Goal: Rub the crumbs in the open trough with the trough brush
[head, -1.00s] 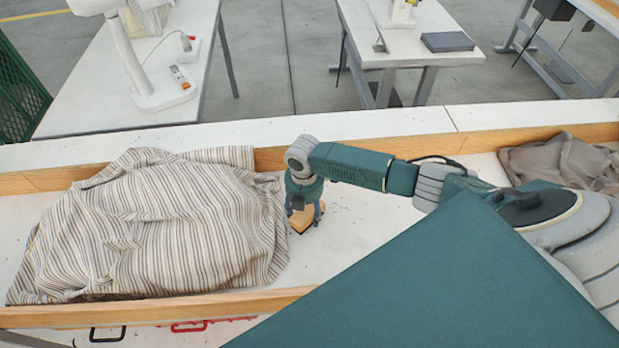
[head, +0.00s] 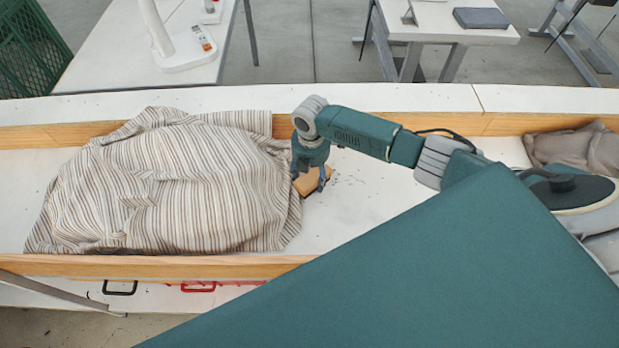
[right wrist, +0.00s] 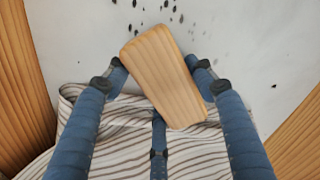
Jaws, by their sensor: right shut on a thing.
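The trough brush (head: 307,181) is a pale wooden block. My right gripper (head: 313,184) is shut on it, low over the white trough floor (head: 375,205), right against the striped cloth's edge. Dark crumbs (head: 347,181) lie scattered on the floor to the right of the brush. In the right wrist view, crumbs (right wrist: 194,30) lie beyond the brush's far end. My left gripper is not in view.
A large striped cloth (head: 170,190) fills the trough's left part. A grey-brown cloth (head: 575,148) lies at the right end. Wooden walls (head: 150,267) edge the trough. The floor between the cloths is mostly bare, partly hidden by my arm.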

